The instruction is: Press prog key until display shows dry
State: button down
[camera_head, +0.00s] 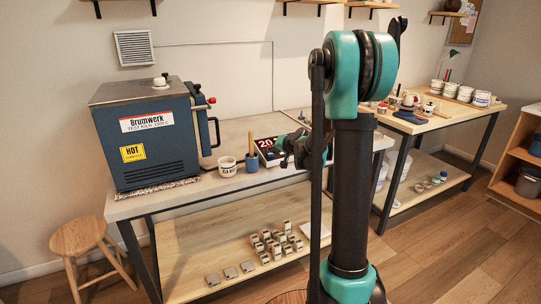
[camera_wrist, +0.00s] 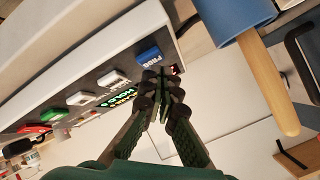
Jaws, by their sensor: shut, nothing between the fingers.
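The kiln controller (camera_head: 271,152) lies on the table in the head view, with large red digits that seem to start with 20. Green display lettering (camera_wrist: 119,101) beside the keys seems to read HOLD; the rest is too small to read. My gripper (camera_wrist: 162,84) is shut and empty. Its tips are close to the PROG key, beside it in the picture; I cannot tell whether they touch the panel. In the head view my gripper (camera_head: 291,152) is at the controller's right side.
White keys (camera_wrist: 113,77), a green key (camera_wrist: 52,115) and a red key (camera_wrist: 32,129) line the panel. A blue cup (camera_head: 252,162) with a wooden handle stands close left of the controller, beside a white tub (camera_head: 227,167). The blue kiln (camera_head: 155,135) stands further left.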

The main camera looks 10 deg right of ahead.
aim_at(274, 160)
jog(key=shift+w+f, duration=0.1)
jog(key=shift+f, duration=0.25)
dwell(0.7)
dwell(0.4)
jog(key=shift+s+r, duration=0.2)
jog(key=shift+r, duration=0.55)
jog(key=shift+r, duration=0.1)
jog(key=shift+s+d+r, duration=0.1)
jog(key=shift+s+r, duration=0.1)
jog(key=shift+r, duration=0.6)
jog(key=shift+s+d+r, duration=0.1)
jog(key=shift+s+r, duration=0.05)
jog(key=shift+r, duration=0.6)
jog(key=shift+s+d+r, duration=0.1)
jog(key=shift+s+r, duration=0.1)
jog(key=shift+r, duration=0.6)
jog(key=shift+a, duration=0.1)
